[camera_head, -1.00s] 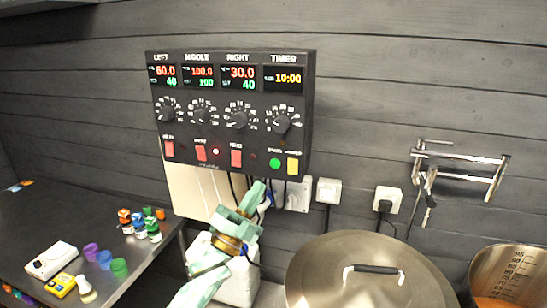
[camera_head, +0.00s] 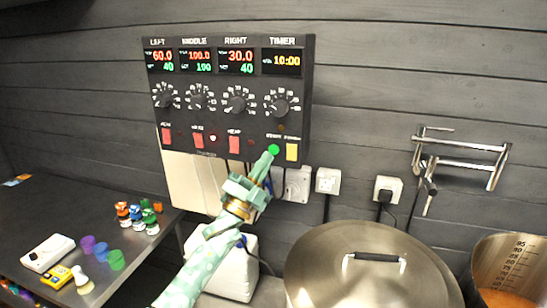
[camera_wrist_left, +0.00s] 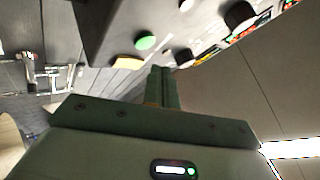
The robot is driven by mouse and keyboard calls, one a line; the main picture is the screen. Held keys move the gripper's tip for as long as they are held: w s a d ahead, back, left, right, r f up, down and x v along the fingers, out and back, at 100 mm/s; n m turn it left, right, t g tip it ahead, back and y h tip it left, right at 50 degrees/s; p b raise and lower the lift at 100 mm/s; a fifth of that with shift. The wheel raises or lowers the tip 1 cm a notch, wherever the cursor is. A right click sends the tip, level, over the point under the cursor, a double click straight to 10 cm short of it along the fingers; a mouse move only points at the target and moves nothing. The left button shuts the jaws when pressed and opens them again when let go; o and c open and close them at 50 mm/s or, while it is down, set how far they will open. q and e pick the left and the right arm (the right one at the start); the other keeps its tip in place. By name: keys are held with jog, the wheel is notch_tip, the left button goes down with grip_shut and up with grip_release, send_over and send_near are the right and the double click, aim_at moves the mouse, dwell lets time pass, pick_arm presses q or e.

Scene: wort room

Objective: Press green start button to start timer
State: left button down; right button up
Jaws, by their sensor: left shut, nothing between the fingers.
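The black control box (camera_head: 231,99) hangs on the dark wall, with LEFT, MIDDLE, RIGHT and TIMER displays. The timer display (camera_head: 282,61) reads 10:00. The green start button (camera_head: 273,150) is at the box's lower right, left of a yellow button (camera_head: 292,152). The green button also shows in the left wrist view (camera_wrist_left: 145,41). My left gripper (camera_head: 267,160) is shut and empty, its tips just below the green button in the head view. In the wrist view the fingers (camera_wrist_left: 160,72) appear apart from it; contact cannot be told for sure. My right gripper is not in view.
Red switches (camera_head: 234,144) sit left of the green button. A large lidded pot (camera_head: 330,262) stands below right. Wall sockets (camera_head: 328,181) and cables are under the box. A side table (camera_head: 60,226) at left holds small bottles and cups. A metal tap (camera_head: 460,165) is at right.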

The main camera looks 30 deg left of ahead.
pick_arm(q)
jog(key=shift+w+a+y+b, duration=0.2)
jog(key=shift+w+y+b, duration=0.1)
jog(key=shift+w, duration=0.5)
dwell(1.3)
jog(key=shift+w, duration=0.1)
jog(key=shift+w+a+b, duration=0.1)
jog(key=shift+w+b, duration=0.2)
jog(key=shift+w+b, duration=0.35)
dwell(0.7)
jog(key=shift+s, duration=0.1)
jog(key=shift+s+p, duration=0.45)
jog(key=shift+s, duration=0.25)
